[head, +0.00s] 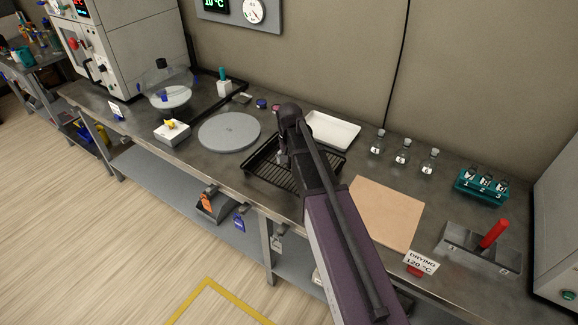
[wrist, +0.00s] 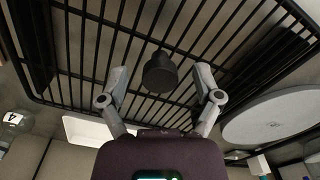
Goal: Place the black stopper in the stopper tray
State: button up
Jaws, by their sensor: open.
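The black stopper (wrist: 160,72) is on the bars of the black wire rack (wrist: 80,50), between the two fingers of my gripper (wrist: 160,80) in the wrist view. The fingers are open, with a gap on either side of the stopper. In the head view my gripper (head: 283,158) is low over the rack (head: 262,178), and I cannot make out the stopper there. A shallow white tray (head: 345,143) lies behind the rack, near the wall; it also shows in the wrist view (wrist: 90,132). I see no label on it.
A grey round disc (head: 229,131) lies left of the rack. A tan board (head: 385,210) lies to the right. Three glass flasks (head: 402,152) stand behind the board. A teal vial rack (head: 482,185) and a metal block with a red handle (head: 494,234) are at far right.

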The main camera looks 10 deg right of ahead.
dwell(0.5)
jog(key=c, duration=0.9)
jog(key=shift+r, duration=0.1)
notch_tip(320, 180, up, 3)
jog(key=p, duration=0.3)
jog(key=shift+r+p, duration=0.15)
jog(key=shift+p, duration=0.2)
jog(key=s+d, duration=0.1)
jog(key=s, duration=0.4)
jog(key=s+d+r+p, duration=0.1)
jog(key=s, duration=0.9)
jog(key=shift+s+d+r, duration=0.25)
jog(key=shift+s+d, duration=0.15)
